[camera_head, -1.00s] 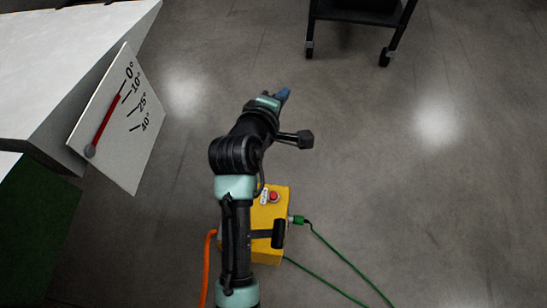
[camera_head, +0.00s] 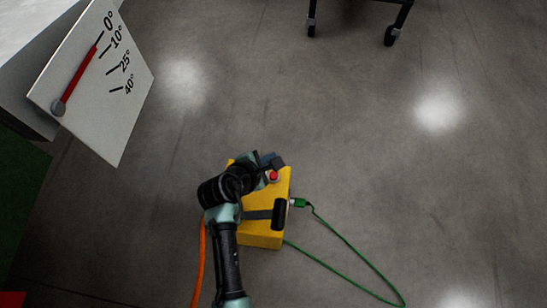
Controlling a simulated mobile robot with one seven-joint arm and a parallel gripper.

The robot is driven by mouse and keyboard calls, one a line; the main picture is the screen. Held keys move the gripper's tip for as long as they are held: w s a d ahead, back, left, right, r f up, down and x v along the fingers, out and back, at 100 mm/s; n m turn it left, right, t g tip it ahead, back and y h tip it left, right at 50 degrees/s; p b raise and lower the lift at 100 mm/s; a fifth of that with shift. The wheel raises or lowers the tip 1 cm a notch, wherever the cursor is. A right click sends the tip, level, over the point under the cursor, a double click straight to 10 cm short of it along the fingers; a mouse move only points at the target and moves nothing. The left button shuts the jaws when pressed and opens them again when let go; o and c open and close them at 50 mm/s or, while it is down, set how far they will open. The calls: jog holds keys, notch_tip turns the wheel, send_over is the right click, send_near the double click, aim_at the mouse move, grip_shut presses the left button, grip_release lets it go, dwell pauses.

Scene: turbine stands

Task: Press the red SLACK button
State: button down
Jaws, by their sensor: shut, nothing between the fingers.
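The red button (camera_head: 273,176) sits on the upper right part of the top of a yellow box (camera_head: 262,233) on the floor. My gripper (camera_head: 272,160) is over the box's far edge, just beyond the red button in the picture. It is shut and empty. I cannot tell its height above the button or whether they touch. My arm hides the left part of the box top and the label beside the button.
A green cable (camera_head: 350,247) leaves the box at the right and an orange cable (camera_head: 198,262) at the left. A white angle board (camera_head: 97,85) with a red pointer stands at the upper left. A wheeled cart (camera_head: 390,35) is at the top right. The floor between is clear.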

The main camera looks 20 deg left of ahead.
jog(key=b, duration=0.8)
send_over(271, 178)
notch_tip(271, 178, down, 8)
jog(key=shift+a+r, duration=0.1)
jog(key=shift+f, duration=0.45)
dwell(1.1)
jog(key=shift+f, duration=0.45)
jog(key=shift+f, duration=0.45)
dwell(0.6)
jog(key=shift+r+p, duration=0.9)
jog(key=shift+p, duration=0.05)
notch_tip(271, 178, up, 5)
jog(key=p, duration=0.5)
jog(key=shift+p, duration=0.35)
